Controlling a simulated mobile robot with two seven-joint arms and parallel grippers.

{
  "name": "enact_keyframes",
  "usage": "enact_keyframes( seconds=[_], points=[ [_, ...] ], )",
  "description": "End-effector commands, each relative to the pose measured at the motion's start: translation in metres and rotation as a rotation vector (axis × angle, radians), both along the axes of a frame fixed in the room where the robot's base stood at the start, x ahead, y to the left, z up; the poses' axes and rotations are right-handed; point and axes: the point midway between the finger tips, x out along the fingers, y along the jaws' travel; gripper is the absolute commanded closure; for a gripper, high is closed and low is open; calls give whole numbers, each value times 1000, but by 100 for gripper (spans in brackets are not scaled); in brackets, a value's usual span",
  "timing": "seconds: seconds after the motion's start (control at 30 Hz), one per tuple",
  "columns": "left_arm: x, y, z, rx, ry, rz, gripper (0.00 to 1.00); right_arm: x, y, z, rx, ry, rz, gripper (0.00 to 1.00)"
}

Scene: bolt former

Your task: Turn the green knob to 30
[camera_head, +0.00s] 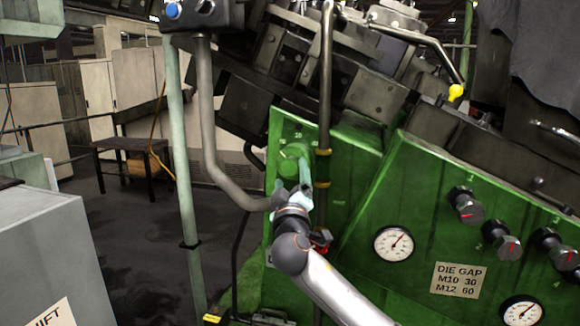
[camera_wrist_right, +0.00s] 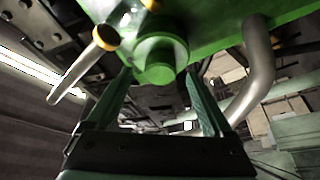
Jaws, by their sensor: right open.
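The green knob (camera_head: 292,160) sits on the left face of the green machine housing, with a small numbered scale around it; a 20 seems to stand at its top, and other marks are too small to read. My right gripper (camera_head: 304,178) is just below and in front of the knob, partly covering it. In the right wrist view, the knob (camera_wrist_right: 158,52) is a stepped round green piece ahead of the fingertips. My right gripper (camera_wrist_right: 159,76) is open, its two fingers apart on either side of the knob's lower part, holding nothing. My left gripper is out of view.
A vertical pipe (camera_head: 325,90) runs close to the right of the knob. A thick bent pipe (camera_head: 215,150) lies to the left. Black knobs (camera_head: 509,247), gauges (camera_head: 393,243) and a DIE GAP plate (camera_head: 459,280) are on the sloped green panel at right. Open floor lies left.

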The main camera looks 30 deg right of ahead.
Motion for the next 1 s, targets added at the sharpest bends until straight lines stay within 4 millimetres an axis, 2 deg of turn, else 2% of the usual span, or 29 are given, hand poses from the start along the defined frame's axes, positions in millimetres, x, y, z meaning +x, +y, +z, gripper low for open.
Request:
enact_keyframes(
  seconds=[0.2, 0.57, 1.0],
  points=[
    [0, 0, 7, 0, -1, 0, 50, 17, -11, 7, -1, 0, 0, 15],
    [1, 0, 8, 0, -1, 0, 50, 21, -13, 6, 0, 0, 1, 15],
    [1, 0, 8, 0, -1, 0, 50, 20, -13, 6, 0, 0, 1, 62]
  ],
)
